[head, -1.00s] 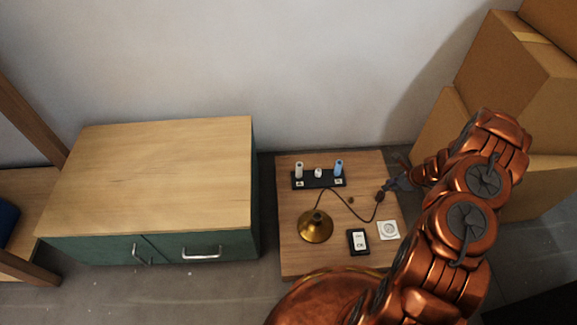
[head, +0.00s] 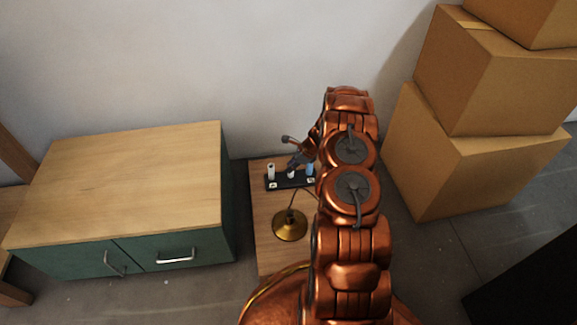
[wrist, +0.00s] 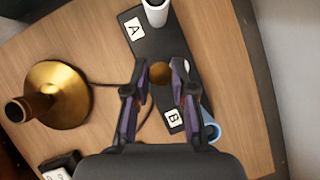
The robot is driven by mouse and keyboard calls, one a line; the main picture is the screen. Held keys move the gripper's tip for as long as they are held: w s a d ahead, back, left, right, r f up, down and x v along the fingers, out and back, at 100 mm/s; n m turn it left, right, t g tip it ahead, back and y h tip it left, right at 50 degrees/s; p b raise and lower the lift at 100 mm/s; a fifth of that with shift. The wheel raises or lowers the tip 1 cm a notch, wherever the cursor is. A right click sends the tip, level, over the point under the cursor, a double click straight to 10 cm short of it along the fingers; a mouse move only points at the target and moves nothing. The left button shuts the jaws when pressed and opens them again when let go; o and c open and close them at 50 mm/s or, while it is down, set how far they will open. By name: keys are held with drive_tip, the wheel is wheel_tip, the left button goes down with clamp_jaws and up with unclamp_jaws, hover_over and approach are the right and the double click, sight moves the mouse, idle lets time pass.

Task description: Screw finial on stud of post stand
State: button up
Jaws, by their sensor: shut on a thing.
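The post stand is a long black base (wrist: 137,45) with labels A and B. It carries a white post (wrist: 156,10) near A and a blue post (wrist: 210,130) near B; in the head view the stand (head: 281,182) lies at the table's back. My gripper (wrist: 160,73) is shut on the finial (wrist: 160,73), a small round brownish-gold piece between the fingertips. In the wrist view the finial lies over the base's middle, between the posts. In the head view my gripper (head: 294,164) is at the small white middle part of the stand. The stud and any contact are hidden.
A brass lamp base (head: 290,226) with a dark cord stands in front of the stand on the wooden table (head: 262,250). A green cabinet (head: 130,185) is at left, cardboard boxes (head: 470,165) at right. My arm hides the table's right side.

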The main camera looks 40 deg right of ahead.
drive_tip(key=shift+w+d+f+b, duration=0.2)
drive_tip(key=shift+w+d+b, duration=0.1)
drive_tip(key=shift+w+d, duration=0.25)
drive_tip(key=shift+w+d+f+b, duration=0.15)
drive_tip(key=shift+w+d+b, duration=0.15)
drive_tip(key=shift+w+d, duration=0.15)
drive_tip(key=shift+f, duration=0.15)
drive_tip(key=shift+f+b, duration=0.25)
drive_tip(key=shift+b, duration=0.3)
drive_tip(key=shift+f, duration=0.85)
drive_tip(key=shift+f+p, duration=0.2)
drive_tip(key=shift+p, duration=0.55)
clamp_jaws()
